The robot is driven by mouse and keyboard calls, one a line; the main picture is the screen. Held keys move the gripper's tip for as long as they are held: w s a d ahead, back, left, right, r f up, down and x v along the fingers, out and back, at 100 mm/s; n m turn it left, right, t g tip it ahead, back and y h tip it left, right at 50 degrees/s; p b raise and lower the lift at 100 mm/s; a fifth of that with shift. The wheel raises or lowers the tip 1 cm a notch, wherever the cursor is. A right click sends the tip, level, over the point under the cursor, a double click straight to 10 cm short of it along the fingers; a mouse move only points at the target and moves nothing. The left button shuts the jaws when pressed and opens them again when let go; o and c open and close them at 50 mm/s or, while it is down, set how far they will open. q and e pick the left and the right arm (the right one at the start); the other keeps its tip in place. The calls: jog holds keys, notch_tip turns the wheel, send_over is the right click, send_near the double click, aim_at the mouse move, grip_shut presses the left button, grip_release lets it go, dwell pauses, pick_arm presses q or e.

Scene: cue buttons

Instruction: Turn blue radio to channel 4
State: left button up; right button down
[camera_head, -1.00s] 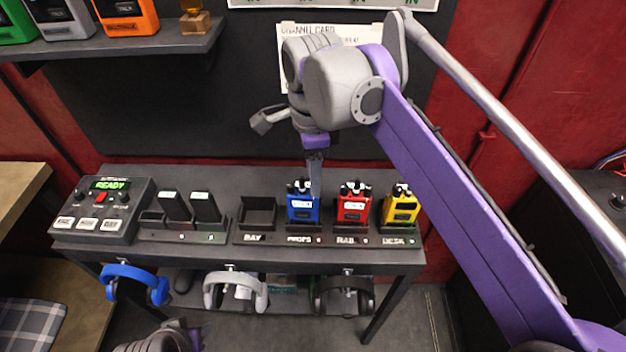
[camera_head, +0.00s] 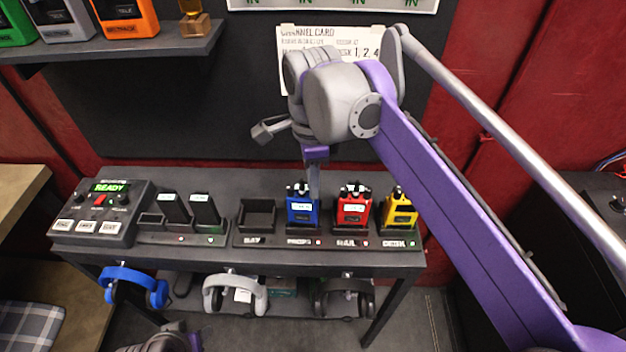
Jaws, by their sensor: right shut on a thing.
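The blue radio (camera_head: 301,211) stands upright in its dock on the dark table, with small black knobs and a lit screen. My right gripper (camera_head: 314,190) reaches down from above to the top right of the blue radio. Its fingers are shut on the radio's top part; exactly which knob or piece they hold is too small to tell. The channel number on the screen cannot be read. A channel card (camera_head: 300,42) hangs on the wall behind, partly hidden by my right wrist. My left gripper's fingers do not show; only part of my left arm is at the bottom edge.
A red radio (camera_head: 352,211) and a yellow radio (camera_head: 400,212) stand docked close on the right. An empty dock (camera_head: 257,214) and a button console (camera_head: 102,210) are to the left. Headsets hang below the table edge. A shelf (camera_head: 120,47) with other radios is at upper left.

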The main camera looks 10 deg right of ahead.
jog(key=shift+r+n+p, duration=0.1)
jog(key=shift+n+p, duration=0.6)
jog(key=shift+n, duration=1)
jog(key=c, duration=0.8)
grip_release()
notch_tip(320, 180, up, 11)
jog(key=p, duration=0.1)
jog(key=shift+f+p, duration=0.2)
jog(key=shift+p, duration=0.2)
